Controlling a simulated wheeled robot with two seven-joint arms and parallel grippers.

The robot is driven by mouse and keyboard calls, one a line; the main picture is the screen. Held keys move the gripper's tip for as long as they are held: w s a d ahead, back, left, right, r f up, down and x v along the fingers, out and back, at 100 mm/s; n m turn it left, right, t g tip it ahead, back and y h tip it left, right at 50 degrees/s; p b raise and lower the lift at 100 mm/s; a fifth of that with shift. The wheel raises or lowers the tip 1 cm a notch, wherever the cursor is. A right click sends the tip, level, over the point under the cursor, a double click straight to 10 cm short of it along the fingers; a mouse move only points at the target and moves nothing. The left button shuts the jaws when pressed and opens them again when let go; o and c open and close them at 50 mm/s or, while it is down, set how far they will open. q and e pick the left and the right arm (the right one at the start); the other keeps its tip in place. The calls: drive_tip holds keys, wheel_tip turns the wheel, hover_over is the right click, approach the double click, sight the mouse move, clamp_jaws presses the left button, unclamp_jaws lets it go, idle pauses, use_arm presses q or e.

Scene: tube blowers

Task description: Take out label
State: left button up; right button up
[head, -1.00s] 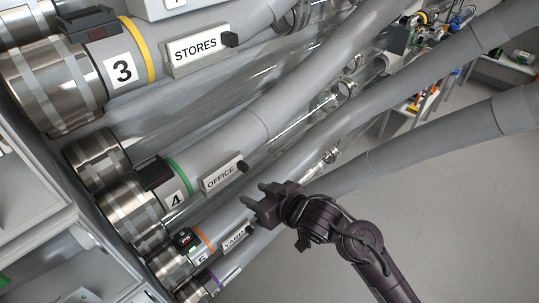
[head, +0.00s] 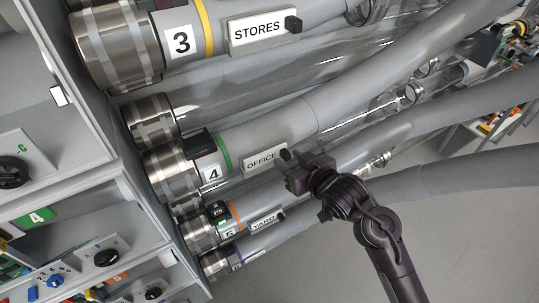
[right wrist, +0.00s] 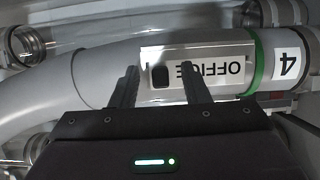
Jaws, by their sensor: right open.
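The OFFICE label (head: 262,160) is a white plate on the grey tube numbered 4 (head: 213,172), with a dark knob (head: 286,155) at its right end. My right gripper (head: 291,172) is at that knob, open. In the right wrist view the label (right wrist: 218,74) appears upside down. There the two fingers of my right gripper (right wrist: 158,84) reach over the plate, one on each side of the dark knob (right wrist: 160,76). I cannot tell whether they touch it. My left gripper is not in view.
The STORES label (head: 256,31) is on tube 3 above, and the YARD label (head: 264,222) is on a tube below. Clear tubes run between the grey ones. A grey cabinet (head: 75,130) with knobs stands at the left. Open floor (head: 470,230) lies at the lower right.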

clamp_jaws()
idle(0.5)
